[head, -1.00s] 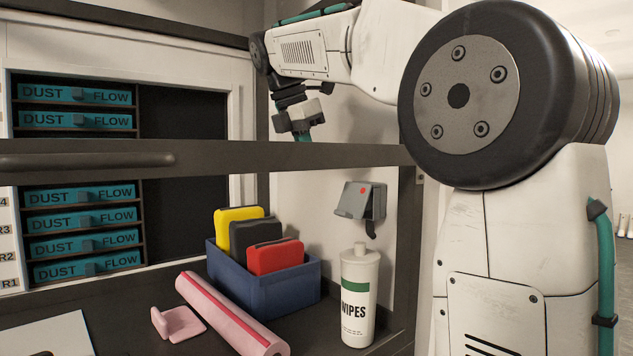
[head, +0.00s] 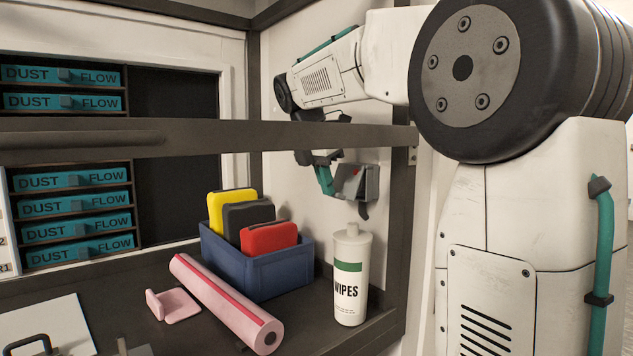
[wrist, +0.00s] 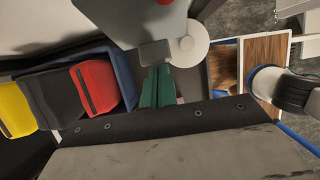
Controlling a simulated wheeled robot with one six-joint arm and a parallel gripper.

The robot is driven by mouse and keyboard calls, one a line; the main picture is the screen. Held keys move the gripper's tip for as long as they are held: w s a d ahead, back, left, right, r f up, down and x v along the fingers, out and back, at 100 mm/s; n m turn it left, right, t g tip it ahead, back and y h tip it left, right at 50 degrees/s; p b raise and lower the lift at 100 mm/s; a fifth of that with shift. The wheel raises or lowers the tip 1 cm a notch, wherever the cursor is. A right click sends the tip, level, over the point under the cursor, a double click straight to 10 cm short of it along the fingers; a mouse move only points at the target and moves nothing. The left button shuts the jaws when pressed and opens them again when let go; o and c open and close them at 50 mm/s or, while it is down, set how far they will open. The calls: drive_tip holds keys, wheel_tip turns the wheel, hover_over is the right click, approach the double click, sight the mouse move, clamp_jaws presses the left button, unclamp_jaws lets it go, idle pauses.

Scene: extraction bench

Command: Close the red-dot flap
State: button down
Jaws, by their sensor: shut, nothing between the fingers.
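The red-dot flap (head: 350,186) is a small grey plate with a red dot, on a grey wall box (head: 373,182) at right of centre in the head view. It slants outward from the box, and my gripper hides part of it. In the wrist view the flap (wrist: 130,18) fills the top middle, its red dot cut by the top edge. My gripper (head: 325,184) has teal fingers, shut and empty, just left of the flap. In the wrist view the fingertips (wrist: 157,72) point toward the flap's lower edge. I cannot tell whether they touch it.
A white wipes bottle (head: 351,290) stands below the wall box. A blue bin (head: 275,270) with yellow, black and red packs is to its left. A pink roll (head: 220,300) lies in front.

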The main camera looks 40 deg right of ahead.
drive_tip(key=x, duration=0.3)
drive_tip(key=shift+d+r, duration=0.1)
drive_tip(key=shift+d, duration=0.15)
drive_tip(key=shift+r, duration=0.15)
